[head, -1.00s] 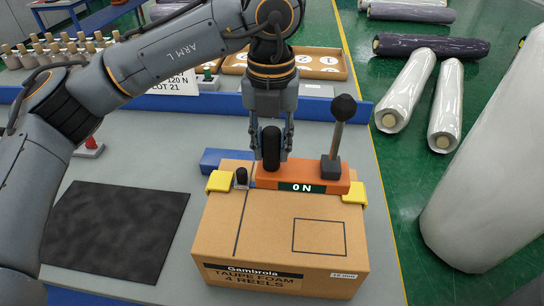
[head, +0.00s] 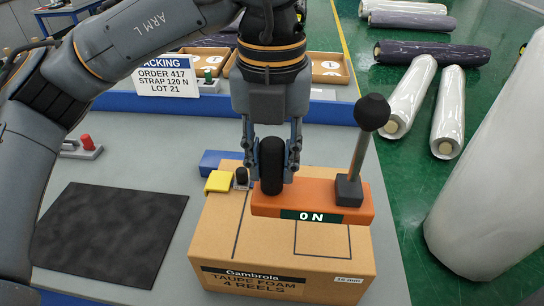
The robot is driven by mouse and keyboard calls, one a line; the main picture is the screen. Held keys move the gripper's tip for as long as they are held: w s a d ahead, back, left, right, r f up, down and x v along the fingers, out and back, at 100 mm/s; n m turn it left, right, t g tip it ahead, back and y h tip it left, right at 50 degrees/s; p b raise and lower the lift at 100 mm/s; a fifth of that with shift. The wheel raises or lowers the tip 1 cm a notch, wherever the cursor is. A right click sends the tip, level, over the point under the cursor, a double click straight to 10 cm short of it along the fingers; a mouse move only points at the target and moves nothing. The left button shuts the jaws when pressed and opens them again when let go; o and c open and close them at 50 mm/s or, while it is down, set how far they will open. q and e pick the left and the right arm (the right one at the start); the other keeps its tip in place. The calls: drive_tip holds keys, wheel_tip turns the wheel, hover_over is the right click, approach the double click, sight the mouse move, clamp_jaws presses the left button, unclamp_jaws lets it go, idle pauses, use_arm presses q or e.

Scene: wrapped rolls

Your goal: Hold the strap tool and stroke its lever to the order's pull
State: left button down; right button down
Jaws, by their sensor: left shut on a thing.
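My left gripper (head: 272,163) is shut on the tool's black upright handle. The lever (head: 360,153), grey with a black ball knob, rises at the tool's right end and leans a little right. A sign (head: 167,77) reads order 417, strap 120 N, lot 21. A yellow corner piece (head: 218,182) sits at the box's back left edge; the right one is hidden behind the tool. My right gripper is not in view.
A blue block (head: 218,160) lies behind the box. A dark mat (head: 110,232) lies on the bench at left, with a red-knobbed device (head: 86,143) behind it. Trays (head: 328,68) stand at the back. Wrapped rolls (head: 410,95) lie on the green floor at right.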

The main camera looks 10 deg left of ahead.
use_arm(q)
drive_tip(key=shift+w+r, duration=0.1)
drive_tip(key=shift+w+a, duration=0.1)
drive_tip(key=shift+w, duration=1.2)
drive_tip(key=w+a+p, duration=0.1)
drive_tip(key=w+p, duration=0.2)
drive_tip(key=w, duration=0.8)
idle(0.8)
drive_tip(key=shift+f+b, duration=4.2)
drive_tip(key=shift+f, duration=1.65)
